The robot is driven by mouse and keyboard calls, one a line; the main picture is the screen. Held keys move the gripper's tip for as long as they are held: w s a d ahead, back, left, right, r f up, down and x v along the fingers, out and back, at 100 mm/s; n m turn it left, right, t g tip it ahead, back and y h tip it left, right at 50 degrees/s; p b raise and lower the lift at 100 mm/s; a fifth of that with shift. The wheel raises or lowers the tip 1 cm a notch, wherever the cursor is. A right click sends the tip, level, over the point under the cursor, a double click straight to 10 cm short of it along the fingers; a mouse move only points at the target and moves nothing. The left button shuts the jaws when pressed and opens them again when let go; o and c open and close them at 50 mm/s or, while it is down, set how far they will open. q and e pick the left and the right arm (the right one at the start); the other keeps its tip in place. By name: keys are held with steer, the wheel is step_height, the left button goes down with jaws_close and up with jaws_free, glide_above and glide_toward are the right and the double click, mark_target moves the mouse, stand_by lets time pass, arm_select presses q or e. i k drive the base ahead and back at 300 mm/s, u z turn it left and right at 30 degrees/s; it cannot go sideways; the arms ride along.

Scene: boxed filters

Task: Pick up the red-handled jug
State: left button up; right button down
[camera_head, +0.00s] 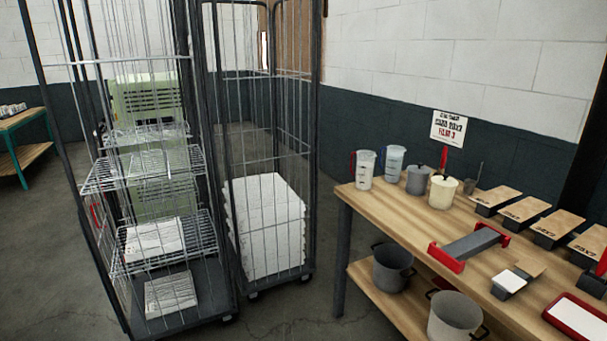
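The red-handled jug (365,172) is a clear or whitish measuring jug. It stands upright at the far left end of the wooden table, its red handle on its left side. A similar jug with a blue handle (395,160) stands just behind it to the right. Neither of my grippers shows in the head view.
A grey pot (418,181) and a cream pot (442,194) stand right of the jugs on the wooden table (405,213). A red-ended grey rack (473,245) lies nearer. Larger pots are on the lower shelf. Wire cage trolleys (312,150) stand left, with floor between them and the table.

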mark_target(365, 158)
steer(key=i, duration=2.7)
steer(key=z, duration=1.95)
steer(key=i, duration=0.5)
steer(key=u, duration=0.85)
